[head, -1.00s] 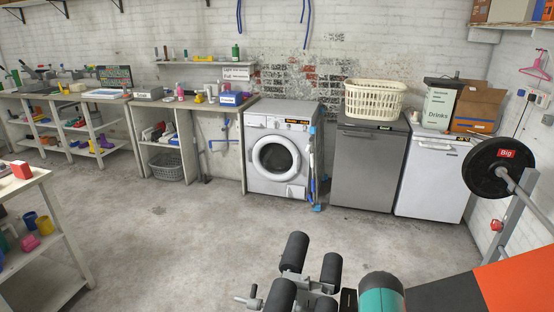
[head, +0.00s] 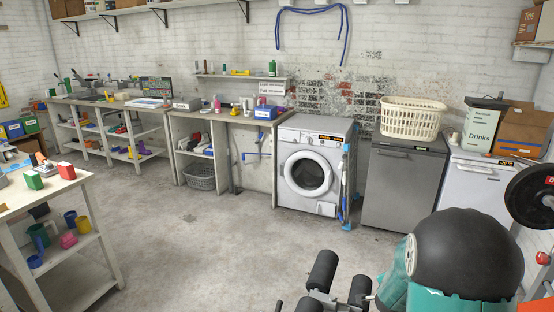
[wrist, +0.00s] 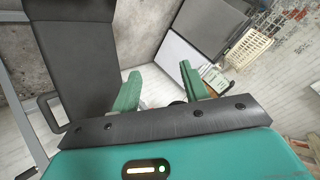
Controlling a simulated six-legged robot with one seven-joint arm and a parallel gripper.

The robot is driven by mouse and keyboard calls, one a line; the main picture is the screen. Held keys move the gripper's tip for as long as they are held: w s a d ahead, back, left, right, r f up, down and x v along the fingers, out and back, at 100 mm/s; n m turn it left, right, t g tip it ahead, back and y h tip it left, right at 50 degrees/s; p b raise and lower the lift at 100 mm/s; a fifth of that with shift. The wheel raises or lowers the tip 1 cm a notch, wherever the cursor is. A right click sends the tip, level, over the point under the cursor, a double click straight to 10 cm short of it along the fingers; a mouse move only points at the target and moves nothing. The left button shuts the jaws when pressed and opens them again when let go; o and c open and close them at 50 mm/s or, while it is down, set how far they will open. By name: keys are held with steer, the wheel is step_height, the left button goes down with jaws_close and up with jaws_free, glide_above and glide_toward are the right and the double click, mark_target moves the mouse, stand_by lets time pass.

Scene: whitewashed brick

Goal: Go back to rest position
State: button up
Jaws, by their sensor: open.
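My gripper (wrist: 158,88) shows in the wrist view as two green fingers set well apart. It is open, with nothing between the fingers. In the head view a teal and black part of my arm (head: 462,255) fills the lower right, and I cannot make out the fingers there. The wrist view is tilted.
A black padded bench (wrist: 75,50) lies close on the left of the wrist view; its foam rollers (head: 323,270) show in the head view. A barbell plate (head: 532,195) is at the right edge. A shelf table (head: 35,195) stands left. Floor (head: 190,250) between is clear.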

steer(key=s+a+r+n+y, duration=0.3)
steer(key=a+r+n, duration=0.1)
steer(key=a+r, duration=0.4)
steer(key=s+a+r+n+y, duration=0.2)
steer(key=s+a+r+n, duration=0.2)
steer(key=a+r, duration=0.35)
steer(key=s+a+r+n+g, duration=0.1)
steer(key=s+a+r+n, duration=0.2)
steer(key=s, duration=0.7)
steer(key=s+a+r+n+g+y, duration=0.1)
steer(key=s+a+r+n, duration=0.2)
steer(key=s, duration=0.6)
steer(key=shift+s+a+r+n+g, duration=0.3)
steer(key=shift+s+a+n+g, duration=0.1)
steer(key=shift+a+n, duration=0.75)
steer(key=shift+d, duration=0.1)
steer(key=shift+c, duration=1)
steer(key=shift+d, duration=0.15)
